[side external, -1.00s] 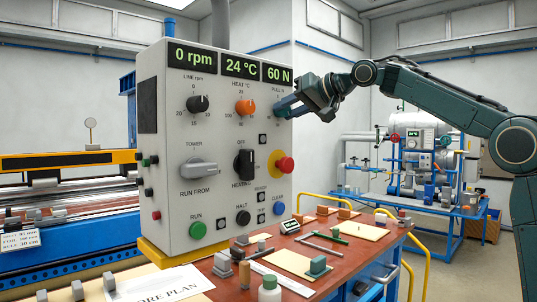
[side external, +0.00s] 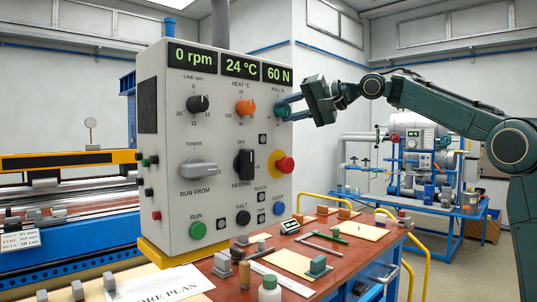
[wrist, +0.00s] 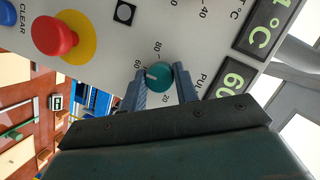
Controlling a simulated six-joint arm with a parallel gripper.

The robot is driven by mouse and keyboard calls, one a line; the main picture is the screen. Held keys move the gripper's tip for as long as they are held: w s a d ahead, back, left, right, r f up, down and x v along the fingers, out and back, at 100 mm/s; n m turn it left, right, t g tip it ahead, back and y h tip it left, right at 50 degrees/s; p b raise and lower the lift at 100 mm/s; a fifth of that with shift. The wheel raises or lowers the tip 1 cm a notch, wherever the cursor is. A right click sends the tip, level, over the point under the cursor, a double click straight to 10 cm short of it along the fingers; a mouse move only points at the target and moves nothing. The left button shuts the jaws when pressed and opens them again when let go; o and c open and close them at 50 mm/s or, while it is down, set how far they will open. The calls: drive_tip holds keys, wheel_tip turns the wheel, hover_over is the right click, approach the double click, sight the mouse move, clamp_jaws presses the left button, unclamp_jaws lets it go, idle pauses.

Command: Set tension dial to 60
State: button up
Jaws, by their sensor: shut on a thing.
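The teal tension dial (side external: 282,111), labelled PULL N, is at the upper right of the control panel's front. It also shows in the wrist view (wrist: 158,74), where its pale mark points toward the 60 on the scale. My gripper (side external: 288,107) is at the dial from the right, its fingers on either side of it and shut on it. The fingers show in the wrist view (wrist: 162,82) and hide part of the scale. The pull display (side external: 277,72) above the dial reads 60 N.
The orange heat dial (side external: 245,107) is left of the tension dial. A red mushroom button (side external: 285,165) on a yellow plate sticks out below. The red-brown bench (side external: 340,262) carries tools and small parts.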

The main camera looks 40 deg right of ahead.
drive_tip(key=shift+d+r, duration=0.1)
drive_tip(key=o, duration=1)
drive_tip(key=shift+s, duration=0.1)
drive_tip(key=shift+v, duration=6.8)
